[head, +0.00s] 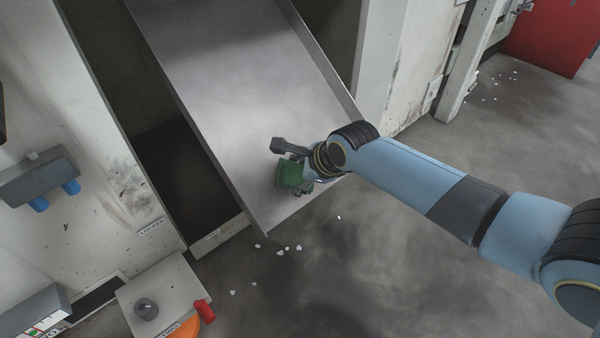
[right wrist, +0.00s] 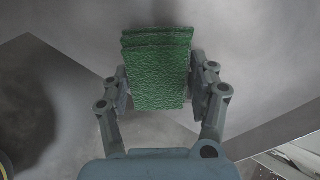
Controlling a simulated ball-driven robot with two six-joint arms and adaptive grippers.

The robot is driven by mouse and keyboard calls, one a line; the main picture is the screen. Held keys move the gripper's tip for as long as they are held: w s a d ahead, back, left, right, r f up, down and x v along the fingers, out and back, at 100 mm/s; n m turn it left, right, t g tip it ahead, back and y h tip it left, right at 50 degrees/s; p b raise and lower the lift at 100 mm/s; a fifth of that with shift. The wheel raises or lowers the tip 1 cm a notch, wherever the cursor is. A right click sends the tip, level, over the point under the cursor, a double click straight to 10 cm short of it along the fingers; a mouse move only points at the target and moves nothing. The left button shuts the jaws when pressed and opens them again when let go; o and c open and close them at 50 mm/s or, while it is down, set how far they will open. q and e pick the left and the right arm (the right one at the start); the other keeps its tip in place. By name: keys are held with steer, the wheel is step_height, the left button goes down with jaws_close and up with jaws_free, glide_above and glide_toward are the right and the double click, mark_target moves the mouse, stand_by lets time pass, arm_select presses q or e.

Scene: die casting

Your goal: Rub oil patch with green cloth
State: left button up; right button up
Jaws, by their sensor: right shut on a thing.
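A folded green cloth (head: 291,175) is held by my right gripper (head: 296,183) near the lower end of the grey metal chute (head: 240,70). In the right wrist view the green cloth (right wrist: 157,75) sits between the two fingers of my right gripper (right wrist: 157,88), which are shut on it. I cannot tell whether the cloth touches the chute surface. No clear oil patch stands out on the chute; dark stains (head: 370,235) show on the floor below it. My left gripper is not in view.
The chute has raised side edges and a dark opening (head: 160,160) on its left. White machine walls stand on both sides. Small white bits (head: 281,251) lie on the floor. A box with a red part (head: 204,311) stands at the lower left. The floor at right is open.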

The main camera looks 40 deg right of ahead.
steer(key=shift+w+f, duration=0.45)
steer(key=shift+f, duration=0.1)
